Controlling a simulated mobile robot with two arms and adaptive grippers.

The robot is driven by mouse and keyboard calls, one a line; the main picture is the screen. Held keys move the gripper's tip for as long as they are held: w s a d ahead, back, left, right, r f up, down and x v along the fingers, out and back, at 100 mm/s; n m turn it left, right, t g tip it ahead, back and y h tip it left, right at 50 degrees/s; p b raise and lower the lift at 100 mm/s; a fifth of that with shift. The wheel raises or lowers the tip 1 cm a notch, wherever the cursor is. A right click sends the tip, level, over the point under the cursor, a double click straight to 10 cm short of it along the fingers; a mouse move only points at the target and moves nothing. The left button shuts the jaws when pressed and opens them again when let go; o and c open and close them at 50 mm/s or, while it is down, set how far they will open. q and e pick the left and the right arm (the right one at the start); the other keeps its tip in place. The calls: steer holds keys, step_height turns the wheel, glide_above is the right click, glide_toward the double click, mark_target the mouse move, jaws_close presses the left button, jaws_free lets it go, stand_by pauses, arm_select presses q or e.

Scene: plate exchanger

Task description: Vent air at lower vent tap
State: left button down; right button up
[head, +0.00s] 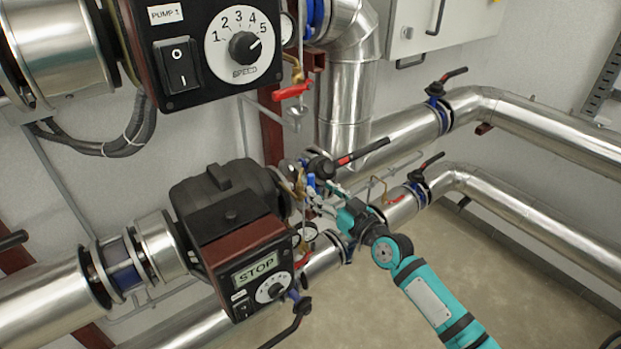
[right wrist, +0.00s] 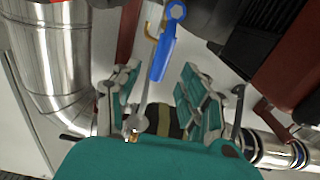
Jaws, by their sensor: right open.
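My right gripper (head: 322,203) reaches in from the lower right to the small pipes beside the lower pump. In the right wrist view its two fingers (right wrist: 162,95) are spread apart. A small tap with a blue lever (right wrist: 163,58) shows between and beyond the fingertips, with a brass fitting beside it. The fingers do not visibly grip it. In the head view the blue lever (head: 311,183) is small and partly hidden among fittings near the gripper. I cannot tell whether a finger touches it. My left gripper is not in view.
A red-handled tap (head: 292,91) hangs higher up. Bare floor (head: 470,290) lies below.

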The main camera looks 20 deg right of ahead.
mark_target(313, 185)
steer(key=x, duration=0.5)
steer(key=shift+w, duration=0.2)
jaws_close()
stand_by(0.3)
